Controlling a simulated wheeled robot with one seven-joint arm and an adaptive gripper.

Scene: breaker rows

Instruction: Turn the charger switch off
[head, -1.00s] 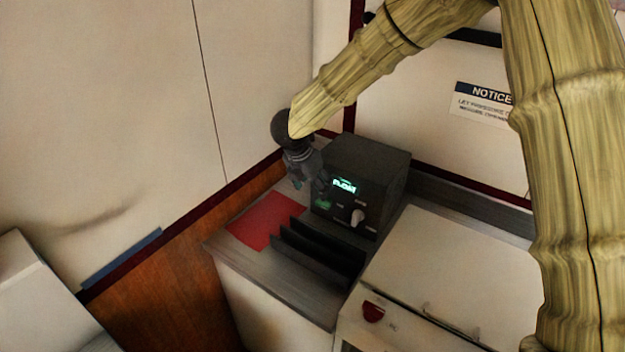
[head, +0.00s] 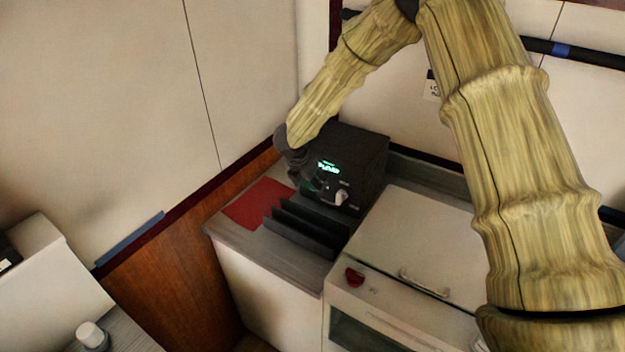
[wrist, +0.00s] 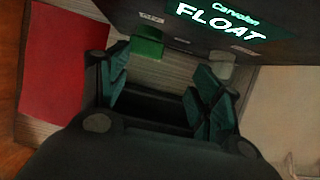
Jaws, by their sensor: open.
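The charger (head: 362,160) is a dark box on the grey counter, with a lit green display reading "FLOAT" (wrist: 225,22). In the wrist view a green rocker switch (wrist: 148,45) sits low on its front, beyond and between my fingertips. A pale knob (head: 341,198) is to the right on the same front; in the wrist view it shows behind my right finger. My gripper (wrist: 160,88) is open and empty in front of the charger. In the head view my gripper (head: 308,180) covers the green switch. I cannot tell whether a finger touches the front.
Dark upright plates (head: 305,228) stand on the counter before the charger. A red sheet (head: 259,203) lies to their left. A white lidded unit (head: 410,245) with a red knob (head: 354,277) is at the right. Walls close in behind and at the left.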

